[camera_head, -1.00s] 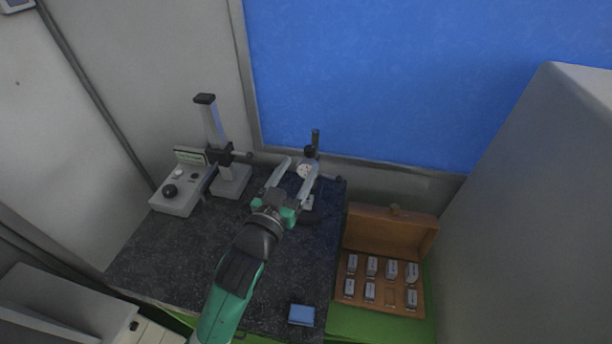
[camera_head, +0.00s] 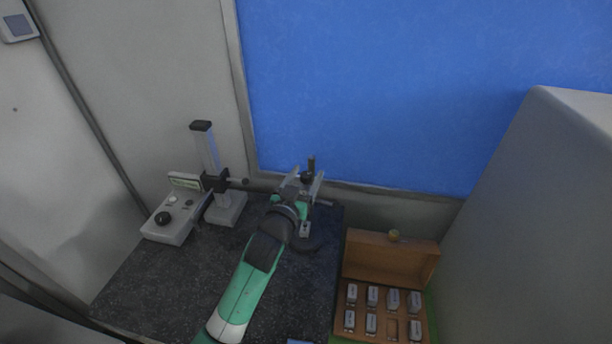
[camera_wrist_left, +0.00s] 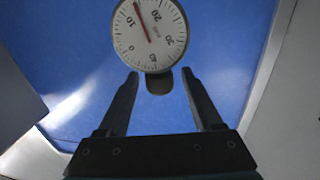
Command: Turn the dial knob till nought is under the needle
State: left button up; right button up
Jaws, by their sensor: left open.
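The dial gauge shows in the left wrist view as a round white face (camera_wrist_left: 152,35) with a red needle (camera_wrist_left: 141,20). Its top edge is cut off. The needle points up and slightly left, between 10 and 20; the 0 sits at the lower left of the face. My left gripper (camera_wrist_left: 160,75) is open, its two fingers below the dial in that view, with nothing seen held. In the head view the left gripper (camera_head: 306,174) is at the gauge's post (camera_head: 311,163), fingers on either side; the dial face is mostly hidden there. My right gripper is not in view.
An open wooden case (camera_head: 385,262) of metal blocks is at right. A blue panel (camera_head: 370,90) is behind.

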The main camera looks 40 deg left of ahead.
pick_arm(q)
jog(key=shift+w, duration=0.1)
grip_shut()
dwell(0.3)
